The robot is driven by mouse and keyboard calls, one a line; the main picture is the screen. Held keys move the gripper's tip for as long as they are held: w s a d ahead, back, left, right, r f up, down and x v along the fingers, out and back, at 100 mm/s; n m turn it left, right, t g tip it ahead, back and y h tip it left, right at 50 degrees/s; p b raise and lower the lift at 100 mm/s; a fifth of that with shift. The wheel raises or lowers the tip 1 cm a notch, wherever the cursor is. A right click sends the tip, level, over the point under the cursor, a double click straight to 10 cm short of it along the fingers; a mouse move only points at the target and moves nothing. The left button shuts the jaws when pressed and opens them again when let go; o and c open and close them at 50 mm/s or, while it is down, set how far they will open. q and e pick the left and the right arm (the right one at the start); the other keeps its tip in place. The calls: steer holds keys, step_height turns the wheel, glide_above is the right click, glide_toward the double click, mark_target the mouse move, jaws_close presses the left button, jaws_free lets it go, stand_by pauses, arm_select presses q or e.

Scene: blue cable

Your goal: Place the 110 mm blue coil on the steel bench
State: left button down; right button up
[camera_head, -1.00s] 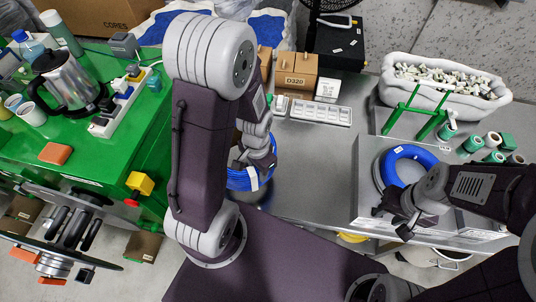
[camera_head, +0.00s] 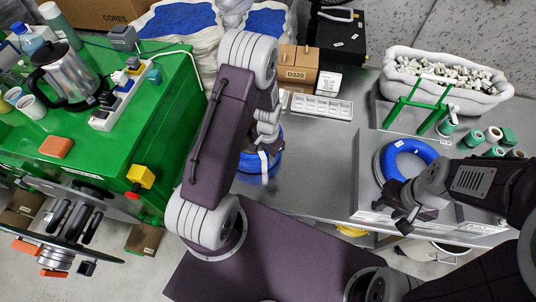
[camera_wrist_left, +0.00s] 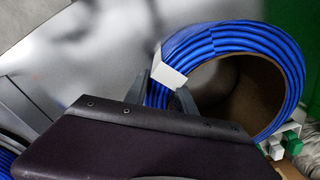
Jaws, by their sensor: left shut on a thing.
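A blue coil (camera_head: 258,168) with a white tag is at the left end of the steel bench (camera_head: 315,175), partly hidden by my left arm. My left gripper (camera_head: 264,143) is shut on its ring. In the left wrist view the coil (camera_wrist_left: 235,35) shows large, its white tag (camera_wrist_left: 170,67) beside the fingers (camera_wrist_left: 165,92). The head view does not show whether this coil touches the bench. Another blue coil (camera_head: 408,150) lies on a raised plate at the right. My right gripper (camera_head: 404,216) is in front of that coil; its jaw opening is unclear.
A white tray (camera_head: 322,105) and a D320 carton (camera_head: 297,65) stand at the bench's back. A tub of small parts (camera_head: 445,85), a green stand (camera_head: 417,104) and several spools are at the right. A green table (camera_head: 95,150) is at the left. The bench middle is clear.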

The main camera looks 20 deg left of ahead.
arm_select(q)
steer(key=shift+f, duration=0.1)
steer(key=c, duration=1)
jaws_free()
steer(key=shift+c, duration=0.2)
step_height(320, 180, up, 12)
steer(key=s+d+r+n, duration=0.1)
steer(key=s+r+n, duration=0.1)
steer(key=s, duration=0.3)
steer(key=s+d+r+n+t, duration=0.1)
steer(key=s+d+r+n, duration=0.1)
steer(key=s, duration=0.3)
steer(key=shift+r+n+p, duration=0.35)
steer(key=shift+r+n, duration=0.15)
steer(key=shift+r, duration=0.3)
